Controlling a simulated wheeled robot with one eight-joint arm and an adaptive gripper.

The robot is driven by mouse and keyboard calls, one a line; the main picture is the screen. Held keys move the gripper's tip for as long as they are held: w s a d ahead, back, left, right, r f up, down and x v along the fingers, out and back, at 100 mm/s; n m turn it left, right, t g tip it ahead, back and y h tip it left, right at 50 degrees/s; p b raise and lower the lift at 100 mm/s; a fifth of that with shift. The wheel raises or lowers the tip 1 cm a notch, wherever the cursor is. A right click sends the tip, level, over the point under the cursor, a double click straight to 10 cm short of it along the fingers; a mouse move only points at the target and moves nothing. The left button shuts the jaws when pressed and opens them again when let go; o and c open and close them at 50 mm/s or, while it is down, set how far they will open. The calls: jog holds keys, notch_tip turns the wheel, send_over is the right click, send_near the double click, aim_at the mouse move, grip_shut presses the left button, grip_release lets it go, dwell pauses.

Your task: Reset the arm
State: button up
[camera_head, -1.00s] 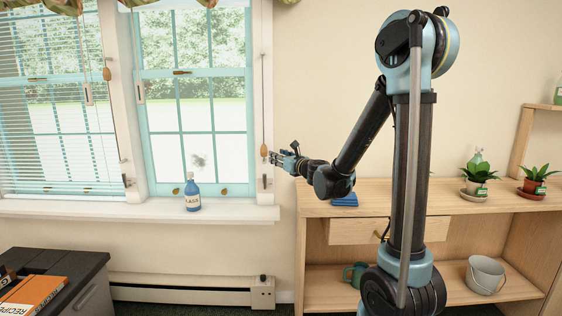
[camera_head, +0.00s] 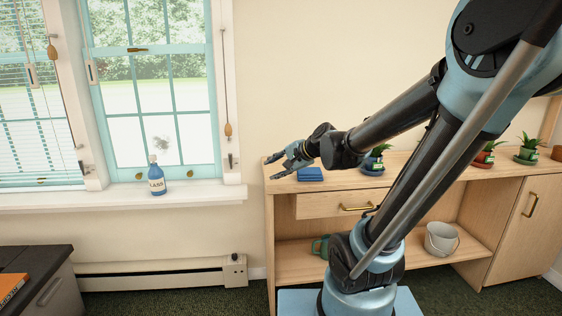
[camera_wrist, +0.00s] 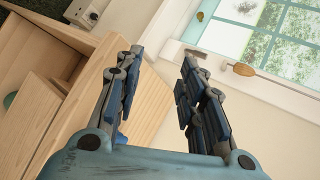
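My gripper (camera_head: 275,168) is at the left end of the wooden shelf unit's top, in front of the wall. In the wrist view my gripper (camera_wrist: 162,65) shows two blue and dark fingers spread apart, with nothing between them. My arm reaches from its column at the right of the head view down and left to the gripper. A folded blue cloth (camera_head: 311,174) lies on the unit's top, just right of and below the gripper in the picture, and it looks apart from the fingers.
The shelf unit (camera_head: 240,0) is not an obstacle above; its drawer (camera_head: 325,206) is partly open. A blue bottle (camera_head: 157,180) stands on the windowsill (camera_head: 110,197). Potted plants (camera_head: 527,148) stand on the unit, and a bucket (camera_head: 441,239) is on its lower shelf. A dark cabinet (camera_head: 45,280) is lower left.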

jog(key=s+d+f+n+g+h, duration=0.2)
jog(key=s+d+f+n+h, duration=0.2)
jog(key=s+d, duration=0.6)
jog(key=s+d+f+n+g+h, duration=0.2)
jog(key=s+d+f+n+h, duration=0.2)
jog(key=s+d+f, duration=0.4)
jog(key=s+d+n, duration=0.1)
jog(key=s+d, duration=0.1)
jog(key=shift+s+d+g, duration=0.2)
jog(key=shift+d+g, duration=0.1)
jog(key=shift+g, duration=0.1)
jog(key=shift+w+f, duration=0.25)
jog(key=shift+w, duration=0.2)
